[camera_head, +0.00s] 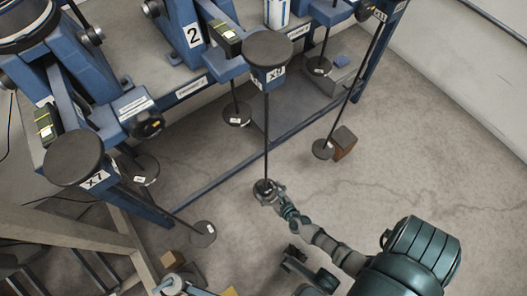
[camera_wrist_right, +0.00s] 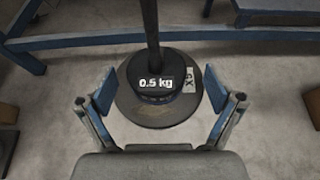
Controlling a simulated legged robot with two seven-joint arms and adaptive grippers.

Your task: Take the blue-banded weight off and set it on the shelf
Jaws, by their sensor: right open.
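A dark round weight marked 0.5 kg (camera_wrist_right: 155,88) sits on a wider round plate (camera_wrist_right: 135,108) at the foot of a dark rod. The plate carries a white tag. The stack also shows low on the rod in the head view (camera_head: 264,187), under the lever marked X9. I cannot make out a clear blue band on it. My right gripper (camera_wrist_right: 160,105) is open, its blue-padded fingers on either side of the stack, apart from it. It also shows at the stack in the head view (camera_head: 270,194). A pale blue-grey part (camera_head: 172,286) at the bottom edge may be my left gripper; its jaws are unclear.
The blue frame (camera_head: 240,157) with levers stands behind. Other rods bear round plates at the left (camera_head: 202,234) and right (camera_head: 323,149). A brown block (camera_head: 343,142) is beside the right plate. A grey shelf-like surface (camera_head: 290,100) lies behind the frame rail. Floor at right is clear.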

